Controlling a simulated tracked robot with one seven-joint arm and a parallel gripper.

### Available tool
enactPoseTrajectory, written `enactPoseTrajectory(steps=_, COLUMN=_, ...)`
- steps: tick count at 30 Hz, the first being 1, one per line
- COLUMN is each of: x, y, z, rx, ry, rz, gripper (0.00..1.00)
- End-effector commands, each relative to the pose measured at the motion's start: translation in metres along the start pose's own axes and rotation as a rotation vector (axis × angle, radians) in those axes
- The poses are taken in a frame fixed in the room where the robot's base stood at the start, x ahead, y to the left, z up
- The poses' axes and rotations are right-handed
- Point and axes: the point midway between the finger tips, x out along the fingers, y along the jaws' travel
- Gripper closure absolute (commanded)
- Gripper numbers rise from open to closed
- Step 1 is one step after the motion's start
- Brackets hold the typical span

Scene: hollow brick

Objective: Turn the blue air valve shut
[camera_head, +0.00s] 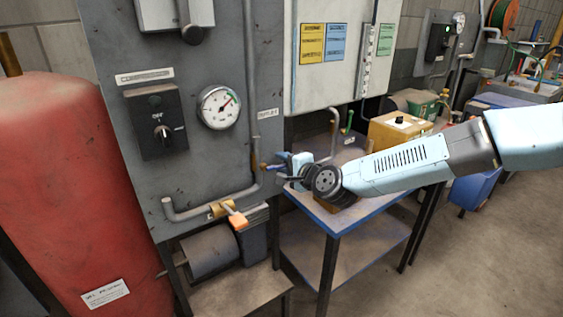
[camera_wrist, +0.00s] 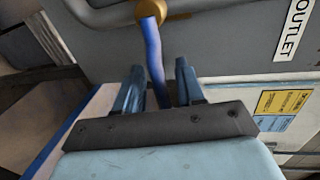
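The blue air valve (camera_head: 268,167) sits on a grey pipe at the right edge of the grey panel, partly hidden by my gripper (camera_head: 286,168). In the wrist view its blue lever (camera_wrist: 154,50) runs down from a brass body (camera_wrist: 151,10) and passes between the two fingers of my gripper (camera_wrist: 159,78). The fingers stand apart, with a visible gap on each side of the lever. The lower end of the lever is hidden behind the gripper's dark palm.
An orange-handled brass valve (camera_head: 235,219) is on the lower pipe. A red tank (camera_head: 66,185) stands left. A gauge (camera_head: 219,107) and a rotary switch (camera_head: 162,132) are on the panel. A blue-edged table (camera_head: 333,228) is below my arm. An OUTLET label (camera_wrist: 294,28) is beside the valve.

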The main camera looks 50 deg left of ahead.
Motion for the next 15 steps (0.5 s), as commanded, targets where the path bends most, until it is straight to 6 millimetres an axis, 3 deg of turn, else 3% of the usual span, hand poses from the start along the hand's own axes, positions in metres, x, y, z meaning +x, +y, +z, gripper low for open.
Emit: enactPoseTrajectory(steps=15, x=-0.088, y=0.001, z=-0.003, rx=0.000, ry=0.003, rz=0.001, gripper=0.62)
